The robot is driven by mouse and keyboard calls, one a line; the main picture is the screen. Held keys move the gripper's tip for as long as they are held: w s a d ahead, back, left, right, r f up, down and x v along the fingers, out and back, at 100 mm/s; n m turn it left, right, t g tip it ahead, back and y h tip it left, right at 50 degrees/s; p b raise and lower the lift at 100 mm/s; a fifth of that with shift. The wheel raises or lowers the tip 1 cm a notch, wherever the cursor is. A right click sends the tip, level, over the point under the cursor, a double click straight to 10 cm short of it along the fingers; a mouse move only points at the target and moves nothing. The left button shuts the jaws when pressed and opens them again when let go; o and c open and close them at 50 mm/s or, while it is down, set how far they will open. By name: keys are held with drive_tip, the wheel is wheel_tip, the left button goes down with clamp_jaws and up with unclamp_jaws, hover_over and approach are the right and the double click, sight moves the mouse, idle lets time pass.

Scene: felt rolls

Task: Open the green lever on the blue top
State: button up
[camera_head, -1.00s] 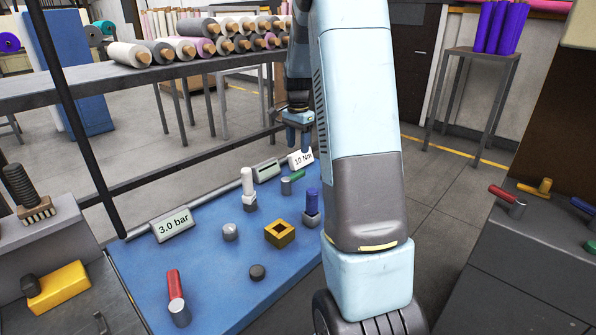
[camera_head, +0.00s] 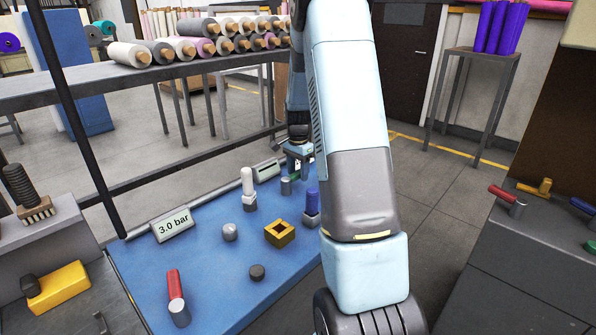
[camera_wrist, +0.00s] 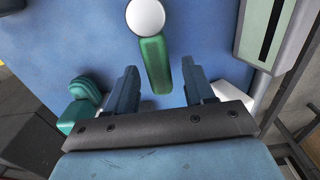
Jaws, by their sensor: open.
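The green lever (camera_wrist: 156,65) sticks out from a round grey-white post (camera_wrist: 146,17) in the wrist view. In the head view the same post (camera_head: 286,187) stands near the far edge of the blue top (camera_head: 205,265), with the lever (camera_head: 295,177) partly hidden by my gripper. My gripper (camera_head: 299,161) hangs over that end of the top. In the wrist view my gripper (camera_wrist: 162,75) is open, with one finger on each side of the lever's free end.
A red lever (camera_head: 175,283), white handle (camera_head: 247,182), yellow square block (camera_head: 280,233), grey knobs and blue handle (camera_head: 312,202) stand on the blue top. A "3.0 bar" sign (camera_head: 172,224) and slotted box (camera_head: 266,170) line its back edge. A green rounded thing (camera_wrist: 84,100) shows at left in the wrist view.

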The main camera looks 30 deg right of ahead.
drive_tip(key=shift+c, duration=0.4)
clamp_jaws()
